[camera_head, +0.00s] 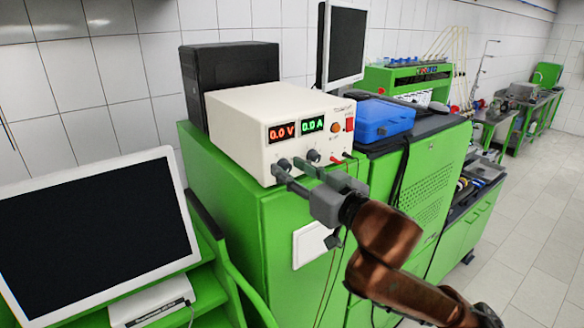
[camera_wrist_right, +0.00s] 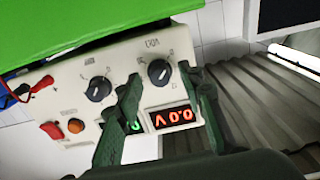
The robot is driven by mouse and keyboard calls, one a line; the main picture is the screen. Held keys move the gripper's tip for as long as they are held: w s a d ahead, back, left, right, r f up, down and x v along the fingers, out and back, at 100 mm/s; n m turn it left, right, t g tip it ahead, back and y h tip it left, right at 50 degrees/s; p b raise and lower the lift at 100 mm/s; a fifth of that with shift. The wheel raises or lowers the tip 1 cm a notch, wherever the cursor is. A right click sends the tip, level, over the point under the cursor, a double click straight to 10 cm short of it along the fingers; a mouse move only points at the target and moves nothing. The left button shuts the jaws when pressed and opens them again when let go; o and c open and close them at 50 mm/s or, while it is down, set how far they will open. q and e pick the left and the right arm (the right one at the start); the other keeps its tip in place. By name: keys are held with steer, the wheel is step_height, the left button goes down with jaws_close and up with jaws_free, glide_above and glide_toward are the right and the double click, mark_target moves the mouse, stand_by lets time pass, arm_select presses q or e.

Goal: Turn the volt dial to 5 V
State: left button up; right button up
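The power supply (camera_head: 250,120) is a cream box whose red display (camera_head: 282,131) reads 0.0 V and green display (camera_head: 313,125) reads 0.0 A. The volt dial (camera_head: 284,164) is the dark knob below the red display. In the right wrist view, which is upside down, the volt dial (camera_wrist_right: 159,70) shows beside the red display. My right gripper (camera_head: 289,167) is at the lower front panel. In the wrist view its fingers (camera_wrist_right: 161,78) are apart, one on each side of the volt dial; I cannot tell whether they touch it. My left gripper is not in view.
The second dial (camera_head: 313,156) is close to my right gripper's finger. An orange button (camera_head: 333,127) and red switch (camera_head: 349,124) are on the panel's right. The supply stands on a green cabinet (camera_head: 225,185), with a blue case (camera_head: 383,120) to its right and a monitor (camera_head: 100,235) at front left.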

steer(key=shift+w+a, duration=0.15)
steer(key=shift+w, duration=0.05)
jaws_close()
stand_by(0.4)
